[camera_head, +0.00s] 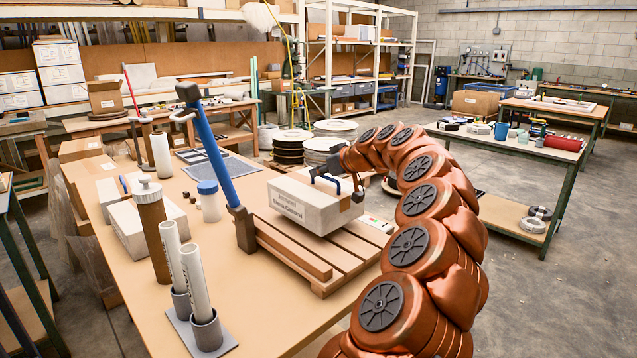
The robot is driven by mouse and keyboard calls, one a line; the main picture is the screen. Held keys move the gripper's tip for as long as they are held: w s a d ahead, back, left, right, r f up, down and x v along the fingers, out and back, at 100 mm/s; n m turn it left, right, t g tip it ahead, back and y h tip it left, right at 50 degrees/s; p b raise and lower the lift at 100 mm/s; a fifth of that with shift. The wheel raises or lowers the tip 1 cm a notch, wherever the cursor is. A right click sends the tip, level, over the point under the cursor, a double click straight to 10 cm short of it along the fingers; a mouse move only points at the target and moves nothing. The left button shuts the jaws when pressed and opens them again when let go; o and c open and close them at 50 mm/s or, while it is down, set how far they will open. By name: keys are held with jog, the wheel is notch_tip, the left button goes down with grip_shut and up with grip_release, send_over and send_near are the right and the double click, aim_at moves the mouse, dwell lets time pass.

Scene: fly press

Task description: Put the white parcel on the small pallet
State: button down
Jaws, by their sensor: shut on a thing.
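The white parcel (300,208), a long pale block with printed lettering on its side, is over the slats of the small wooden pallet (335,273). I cannot tell whether its underside touches the slats or is slightly above them. My gripper (342,188) comes from the right and is shut on the parcel at its upper right end. Its fingers are partly hidden by the parcel and my arm. The pallet lies on the tan table.
A blue-handled upright tool (212,150) leans at the pallet's left end. The tan table's (262,318) front middle is clear.

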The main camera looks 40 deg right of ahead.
aim_at(319, 186)
jog(key=shift+f, duration=1.55)
jog(key=c, duration=1.2)
grip_release()
jog(key=b+v, duration=0.1)
jog(key=v, duration=1.1)
jog(key=shift+a+b, duration=0.1)
jog(key=shift+b, duration=0.2)
